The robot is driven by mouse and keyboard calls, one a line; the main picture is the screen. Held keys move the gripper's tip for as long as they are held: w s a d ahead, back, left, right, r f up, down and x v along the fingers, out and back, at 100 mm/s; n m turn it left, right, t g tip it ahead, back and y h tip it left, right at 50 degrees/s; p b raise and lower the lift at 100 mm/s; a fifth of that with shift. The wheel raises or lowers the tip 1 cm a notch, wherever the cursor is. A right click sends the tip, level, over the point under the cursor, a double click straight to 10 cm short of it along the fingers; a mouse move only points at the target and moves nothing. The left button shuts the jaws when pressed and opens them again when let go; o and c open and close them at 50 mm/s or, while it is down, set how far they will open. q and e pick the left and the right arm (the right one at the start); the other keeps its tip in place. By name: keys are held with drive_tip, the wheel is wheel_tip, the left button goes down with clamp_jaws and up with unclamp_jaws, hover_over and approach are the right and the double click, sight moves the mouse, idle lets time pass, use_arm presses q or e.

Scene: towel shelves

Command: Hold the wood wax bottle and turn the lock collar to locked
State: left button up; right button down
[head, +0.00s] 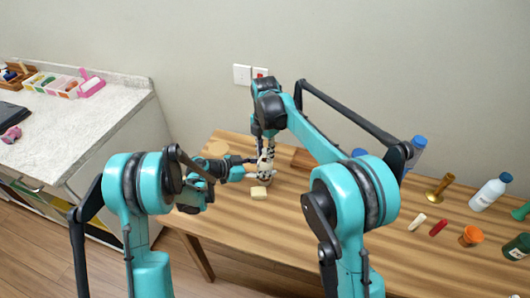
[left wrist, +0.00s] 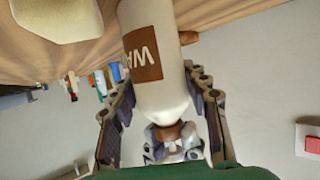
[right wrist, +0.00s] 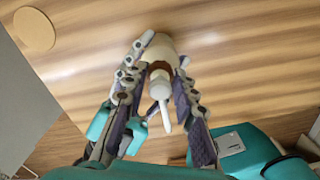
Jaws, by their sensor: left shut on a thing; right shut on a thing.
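The wood wax bottle (head: 264,167) stands upright on the wooden table, a white body with a brown label partly readable as "WA" in the left wrist view (left wrist: 147,55). My left gripper (head: 250,168) is shut on the bottle's body from the side, with a finger on either side. My right gripper (head: 266,147) reaches down from above and is shut on the brown lock collar (right wrist: 158,73) at the bottle's neck. A white nozzle (right wrist: 163,112) sticks up between the right fingers. The fingers hide most of the collar, and I cannot read its lock position.
A pale yellow block (head: 259,193) lies just in front of the bottle, and a round wooden disc (head: 218,148) lies behind left. A brass stand (head: 440,187), white bottle (head: 490,194), orange piece (head: 472,235) and green bottle (head: 517,246) stand at right. The table's middle is clear.

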drive_tip(key=shift+m, duration=0.7)
drive_tip(key=c, duration=1.2)
unclamp_jaws()
drive_tip(key=shift+r, duration=0.1)
wheel_tip(320, 180, up, 12)
drive_tip(key=shift+f, duration=0.1)
